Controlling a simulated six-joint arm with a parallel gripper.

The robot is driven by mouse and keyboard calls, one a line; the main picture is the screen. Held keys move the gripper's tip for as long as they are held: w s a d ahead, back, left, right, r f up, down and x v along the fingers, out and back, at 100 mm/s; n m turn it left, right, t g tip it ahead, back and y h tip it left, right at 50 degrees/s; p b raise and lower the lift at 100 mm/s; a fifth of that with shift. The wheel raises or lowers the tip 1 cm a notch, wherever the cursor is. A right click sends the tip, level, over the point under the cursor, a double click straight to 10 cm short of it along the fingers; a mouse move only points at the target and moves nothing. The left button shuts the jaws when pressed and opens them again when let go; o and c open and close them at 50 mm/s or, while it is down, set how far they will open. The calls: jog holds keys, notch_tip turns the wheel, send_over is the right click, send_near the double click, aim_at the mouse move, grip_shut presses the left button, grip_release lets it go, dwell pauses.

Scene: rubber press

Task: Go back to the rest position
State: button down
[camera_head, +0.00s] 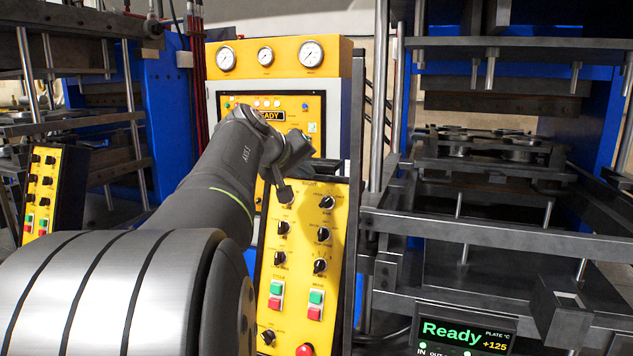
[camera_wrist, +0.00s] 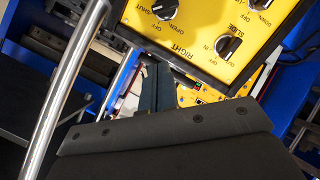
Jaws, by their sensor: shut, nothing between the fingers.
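My arm reaches from the lower left in the head view, and its end is in front of the yellow control panel (camera_head: 301,262). My gripper (camera_head: 284,193) is small and dark there, close to the panel's upper knobs; whether it touches one I cannot tell. In the wrist view my gripper (camera_wrist: 157,68) shows as two dark fingers side by side, shut with nothing between them. The panel's yellow face with black knobs (camera_wrist: 229,46) fills the top right of the wrist view, with the fingertips near its lower edge.
A press with steel rails (camera_head: 490,232) stands on the right, with a display (camera_head: 463,333) reading Ready. A yellow gauge cabinet (camera_head: 280,57) stands behind my arm. Another press with a yellow panel (camera_head: 47,190) is on the left. A steel rod (camera_wrist: 68,85) crosses the wrist view's left side.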

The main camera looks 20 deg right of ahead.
jog(key=v, duration=0.6)
jog(key=shift+w+f, duration=0.1)
jog(key=w+d+f, duration=0.1)
jog(key=d+f, duration=0.3)
jog(key=d, duration=0.1)
jog(key=w+d+f, duration=0.1)
jog(key=d+f, duration=0.1)
jog(key=d, duration=0.1)
jog(key=shift+w+f, duration=0.3)
jog(key=shift+w, duration=0.1)
jog(key=shift+s+f, duration=0.25)
jog(key=shift+f, duration=0.65)
